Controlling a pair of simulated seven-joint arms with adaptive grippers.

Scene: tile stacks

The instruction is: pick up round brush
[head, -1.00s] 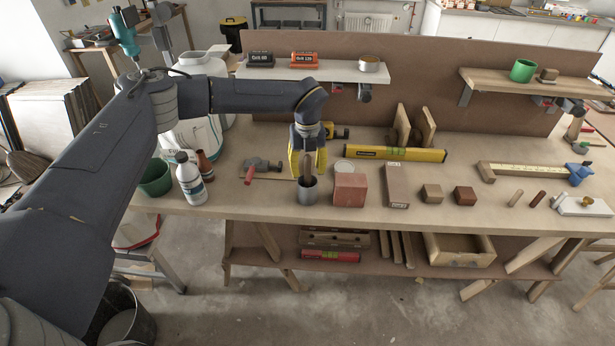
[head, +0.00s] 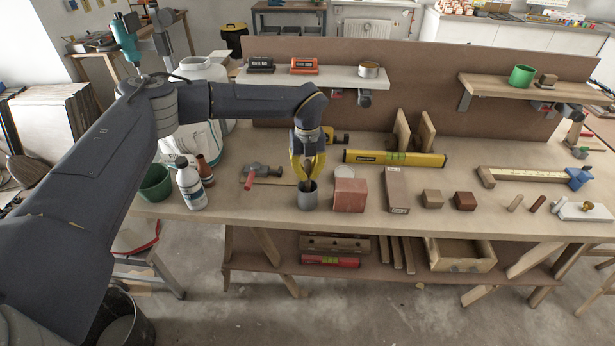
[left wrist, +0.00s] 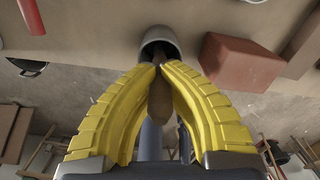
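The round brush (left wrist: 160,101) shows as a brown wooden handle standing in a grey cup (head: 307,201) near the bench's front edge. Its lower end is hidden inside the cup, which also shows in the left wrist view (left wrist: 160,34). My left gripper (head: 306,180) reaches down from above the cup. Its yellow fingers bow around the handle, and their tips close on it just above the cup's rim, as the left wrist view (left wrist: 160,66) shows. My right gripper is in neither view.
A red-brown block (head: 350,199) stands close right of the cup. A hammer (head: 256,171) lies to the left, with a white bottle (head: 190,186) and green cup (head: 156,182) beyond. A yellow level (head: 395,158) lies behind. A shelf (head: 315,76) hangs above.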

